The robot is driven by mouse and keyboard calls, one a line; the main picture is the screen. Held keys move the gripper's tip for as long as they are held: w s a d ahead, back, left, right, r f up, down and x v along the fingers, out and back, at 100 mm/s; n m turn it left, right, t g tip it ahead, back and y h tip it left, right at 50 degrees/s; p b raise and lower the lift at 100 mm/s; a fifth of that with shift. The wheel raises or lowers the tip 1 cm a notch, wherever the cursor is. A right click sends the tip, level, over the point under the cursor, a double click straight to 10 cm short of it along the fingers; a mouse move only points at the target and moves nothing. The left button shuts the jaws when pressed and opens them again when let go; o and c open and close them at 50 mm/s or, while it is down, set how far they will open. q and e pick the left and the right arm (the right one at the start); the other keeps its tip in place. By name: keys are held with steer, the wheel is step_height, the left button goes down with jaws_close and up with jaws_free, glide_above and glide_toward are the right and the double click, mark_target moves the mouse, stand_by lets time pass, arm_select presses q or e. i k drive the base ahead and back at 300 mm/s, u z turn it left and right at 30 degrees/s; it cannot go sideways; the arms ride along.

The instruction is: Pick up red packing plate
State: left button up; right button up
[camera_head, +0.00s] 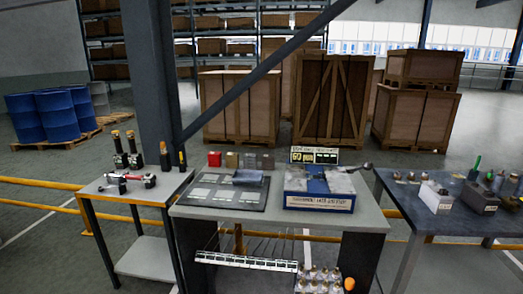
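A small red block (214,159), which looks like the red packing plate, stands near the back left edge of the middle table (270,221). It is at the left end of a row, beside an olive-brown block (232,160), a grey block (250,161) and a darker block (267,162). The red block is uncovered and nothing touches it from the front. Neither of my grippers can be made out in this view.
In front of the row lies a dark board (222,204) with pale pieces. A blue and white box-like unit (319,190) stands to its right. The left table (130,193) holds tools; the right table (408,212) holds several small parts. Gaps separate the tables.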

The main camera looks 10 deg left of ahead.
mark_target(211, 155)
steer(key=z, duration=0.2)
steer(key=i, duration=0.85)
steer(key=u, duration=0.5)
steer(key=i, duration=0.7)
steer(key=u, duration=0.8)
